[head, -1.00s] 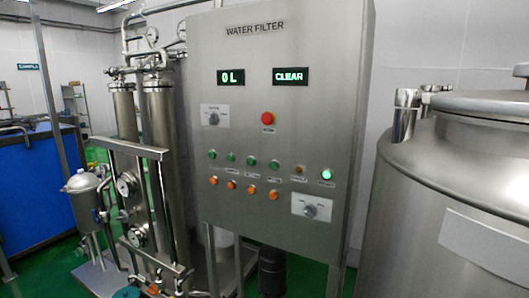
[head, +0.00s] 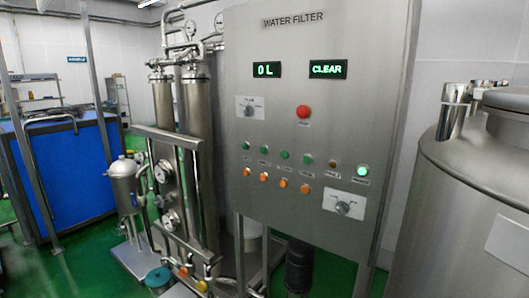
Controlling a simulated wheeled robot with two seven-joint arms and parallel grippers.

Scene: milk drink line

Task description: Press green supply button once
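The water filter control panel (head: 290,85) is a grey steel cabinet in the middle right of the head view. Several small green buttons sit in a row across it; the rightmost one (head: 363,170) glows bright green. The labels under the buttons are too small to read, so I cannot tell which is the supply button. A row of orange buttons (head: 264,176) lies just below. A red button (head: 303,111) sits above. The displays read "0 L" (head: 267,69) and "CLEAR" (head: 328,69). Neither of my grippers is in view.
A large steel tank (head: 460,185) stands close on the right. Steel filter columns (head: 197,120), pipes and gauges stand left of the panel. A blue container (head: 75,170) is at the far left. Green floor (head: 85,265) shows free at the lower left.

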